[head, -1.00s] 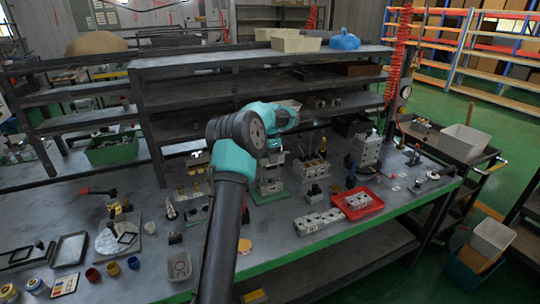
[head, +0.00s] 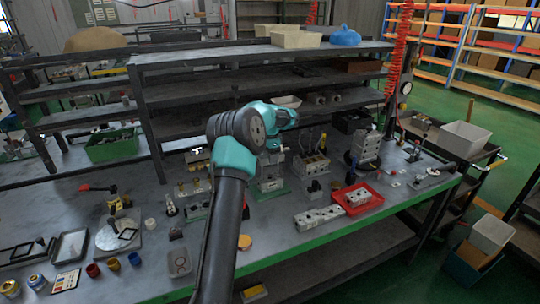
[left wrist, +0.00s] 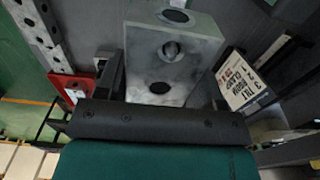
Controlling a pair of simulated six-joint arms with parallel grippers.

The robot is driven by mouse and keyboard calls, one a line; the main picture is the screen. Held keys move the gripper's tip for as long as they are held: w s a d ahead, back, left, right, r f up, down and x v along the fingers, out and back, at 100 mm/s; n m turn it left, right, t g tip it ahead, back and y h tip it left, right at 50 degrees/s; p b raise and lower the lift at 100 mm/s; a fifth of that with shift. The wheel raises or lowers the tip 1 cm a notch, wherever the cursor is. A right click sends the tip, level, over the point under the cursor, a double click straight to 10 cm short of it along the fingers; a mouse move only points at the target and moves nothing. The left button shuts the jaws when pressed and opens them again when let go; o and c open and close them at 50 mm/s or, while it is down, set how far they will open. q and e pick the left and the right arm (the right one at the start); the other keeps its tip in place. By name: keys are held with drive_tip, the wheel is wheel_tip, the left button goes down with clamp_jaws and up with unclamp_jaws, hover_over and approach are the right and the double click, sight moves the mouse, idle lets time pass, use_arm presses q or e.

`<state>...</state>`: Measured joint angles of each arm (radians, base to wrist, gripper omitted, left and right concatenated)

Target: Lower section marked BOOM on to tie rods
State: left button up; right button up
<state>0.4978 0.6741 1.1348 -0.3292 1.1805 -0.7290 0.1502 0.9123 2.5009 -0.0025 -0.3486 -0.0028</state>
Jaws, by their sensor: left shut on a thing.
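My left gripper (head: 272,146) reaches over the middle of the bench and points down at the valve stack (head: 271,178) on its green base. It is shut on a grey metal section (left wrist: 168,55), which fills the space between the fingers in the left wrist view. Round holes show in two of the section's faces. I see no BOOM marking on it. In the head view the gripper and arm partly hide the section, so I cannot tell whether it touches the stack below. The tie rods are not clear. My right gripper is not seen.
A card with a printed list (left wrist: 240,80) lies near the section in the left wrist view. A block with several rods (head: 312,160) stands right of the stack. A red tray (head: 375,202) and a long drilled block (head: 320,217) lie in front. Shelves stand behind.

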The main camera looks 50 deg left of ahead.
use_arm(q)
drive_tip(key=shift+f, duration=1.45)
drive_tip(key=o, duration=1.3)
wheel_tip(320, 180, up, 17)
drive_tip(key=shift+r, duration=0.2)
drive_tip(key=shift+f, duration=0.1)
idle(0.6)
